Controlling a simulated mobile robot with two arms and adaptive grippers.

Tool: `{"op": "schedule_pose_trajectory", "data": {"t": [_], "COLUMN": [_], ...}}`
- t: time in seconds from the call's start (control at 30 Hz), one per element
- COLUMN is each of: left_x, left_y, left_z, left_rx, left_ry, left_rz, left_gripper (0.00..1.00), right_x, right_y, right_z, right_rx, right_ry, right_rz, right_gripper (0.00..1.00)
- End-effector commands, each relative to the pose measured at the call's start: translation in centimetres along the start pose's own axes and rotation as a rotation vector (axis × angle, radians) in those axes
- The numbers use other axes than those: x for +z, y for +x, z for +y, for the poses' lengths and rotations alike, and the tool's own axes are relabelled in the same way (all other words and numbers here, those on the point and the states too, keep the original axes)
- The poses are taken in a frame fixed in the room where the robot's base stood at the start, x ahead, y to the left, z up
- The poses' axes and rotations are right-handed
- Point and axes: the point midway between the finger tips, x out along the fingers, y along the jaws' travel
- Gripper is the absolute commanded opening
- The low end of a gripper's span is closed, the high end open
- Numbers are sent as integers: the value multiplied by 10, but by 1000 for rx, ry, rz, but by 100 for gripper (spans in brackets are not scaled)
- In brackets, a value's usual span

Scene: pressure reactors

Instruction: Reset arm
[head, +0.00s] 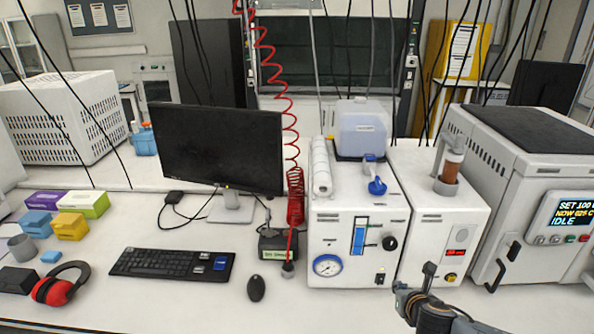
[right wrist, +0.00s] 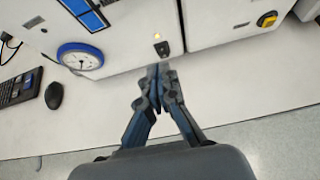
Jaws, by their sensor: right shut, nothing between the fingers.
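My right gripper (head: 428,272) is at the bottom right of the head view, in front of the white unit with the brown cylinder on top. It also shows in the right wrist view (right wrist: 158,72), where its fingers are together and hold nothing. The fingertips point at the lower front of the white pressure unit (right wrist: 125,20), near a small switch. I cannot tell whether they touch it. The pressure unit, with a round gauge (head: 328,265) and a black knob (head: 389,243), also stands in the middle of the head view (head: 343,222). My left gripper is not in view.
A white oven-like machine (head: 522,151) reading IDLE stands at the right. A monitor (head: 217,147), keyboard (head: 172,264), mouse (head: 256,288) and red earmuffs (head: 61,285) are on the left. A red coiled hose (head: 295,195) hangs beside the unit. The bench front (right wrist: 85,125) is clear.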

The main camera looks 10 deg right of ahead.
Motion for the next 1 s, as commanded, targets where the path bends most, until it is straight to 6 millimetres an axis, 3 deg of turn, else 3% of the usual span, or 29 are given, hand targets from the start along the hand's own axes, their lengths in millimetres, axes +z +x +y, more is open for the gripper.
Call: {"op": "schedule_pose_trajectory", "data": {"t": [0.17,0.3,0.43,0.6,1.0], "left_x": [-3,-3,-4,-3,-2], "left_y": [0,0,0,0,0], "left_z": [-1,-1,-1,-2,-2], "left_rx": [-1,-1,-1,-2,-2], "left_ry": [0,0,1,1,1], "left_rz": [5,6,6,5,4], "left_gripper": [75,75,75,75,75], "right_x": [-36,-86,-123,-155,-202], "right_y": [-19,-64,-114,-167,-247], "right_z": [46,103,130,131,102], "right_rx": [38,25,-93,-328,-848], "right_ry": [257,765,1299,1844,2545], "right_rz": [69,206,334,414,338], "right_gripper": [0,0,0,0,0]}}
